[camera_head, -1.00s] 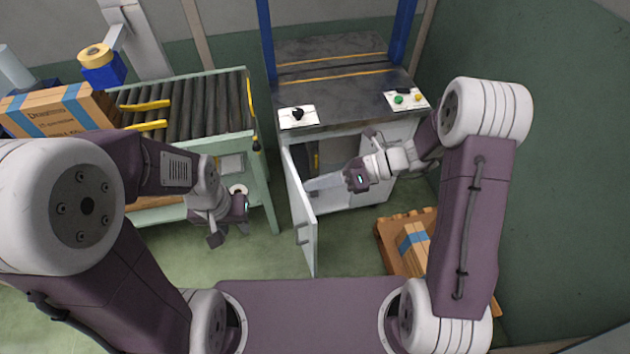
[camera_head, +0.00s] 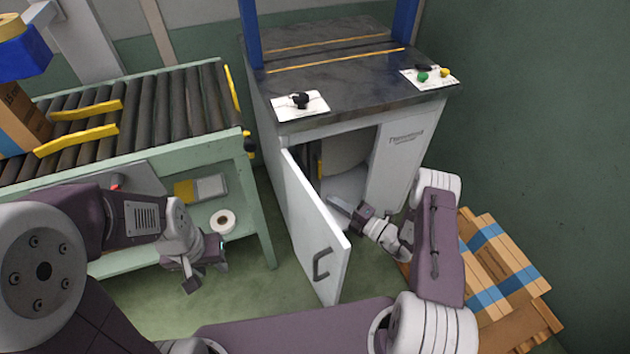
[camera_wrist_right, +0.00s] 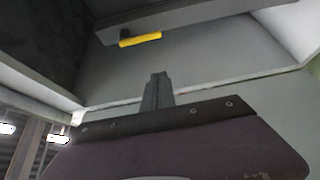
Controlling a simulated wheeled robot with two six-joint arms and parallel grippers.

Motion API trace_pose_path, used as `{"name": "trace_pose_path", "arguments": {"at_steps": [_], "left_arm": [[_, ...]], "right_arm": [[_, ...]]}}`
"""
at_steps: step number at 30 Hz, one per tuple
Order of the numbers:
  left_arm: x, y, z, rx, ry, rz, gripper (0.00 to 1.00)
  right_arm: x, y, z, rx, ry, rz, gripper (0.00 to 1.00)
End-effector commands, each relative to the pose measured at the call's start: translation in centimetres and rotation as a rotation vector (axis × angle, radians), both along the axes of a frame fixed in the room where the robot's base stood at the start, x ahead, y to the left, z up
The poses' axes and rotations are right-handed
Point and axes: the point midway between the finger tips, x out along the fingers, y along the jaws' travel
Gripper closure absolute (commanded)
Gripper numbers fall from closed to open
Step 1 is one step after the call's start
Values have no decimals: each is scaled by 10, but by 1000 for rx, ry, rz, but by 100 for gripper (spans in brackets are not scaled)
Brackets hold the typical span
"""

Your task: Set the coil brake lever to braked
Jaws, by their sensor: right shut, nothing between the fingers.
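A yellow-gripped bar (camera_wrist_right: 140,39), which looks like the brake lever, lies across the upper part of the right wrist view inside the cabinet. In the head view a small yellow piece (camera_head: 319,166) shows in the cabinet opening, mostly hidden. My right gripper (camera_head: 334,203) is at the cabinet opening, beside the open door. In the right wrist view its fingers (camera_wrist_right: 157,82) are shut and empty, pointing toward the interior, apart from the yellow grip in the picture. My left gripper (camera_head: 190,284) hangs low in front of the conveyor, empty; its finger gap is unclear.
The white cabinet door (camera_head: 318,235) stands open, left of my right gripper. A roller conveyor (camera_head: 165,105) is on the left, with a tape roll (camera_head: 222,221) on its lower shelf. Strapped boxes (camera_head: 492,265) on a pallet stand at the right. The floor before the conveyor is clear.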

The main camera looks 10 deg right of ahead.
Motion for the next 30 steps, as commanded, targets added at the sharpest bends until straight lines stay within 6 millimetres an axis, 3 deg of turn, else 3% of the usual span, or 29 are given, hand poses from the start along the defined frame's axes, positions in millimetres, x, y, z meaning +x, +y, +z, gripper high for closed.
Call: {"name": "trace_pose_path", "arguments": {"at_steps": [8, 20, 24, 30], "left_arm": [[0, 0, -9, 0, 0, 0, 64], [0, 0, -47, 0, 0, 0, 64], [0, 0, -59, 0, 0, 0, 64], [0, 0, -64, 0, 0, 0, 64]], "right_arm": [[12, 12, -3, -2, -2, 6, 100], [75, 70, -4, -2, -4, 7, 100], [85, 44, -4, -2, -3, -2, 100], [90, 31, -1, 0, -1, 2, 100]]}}
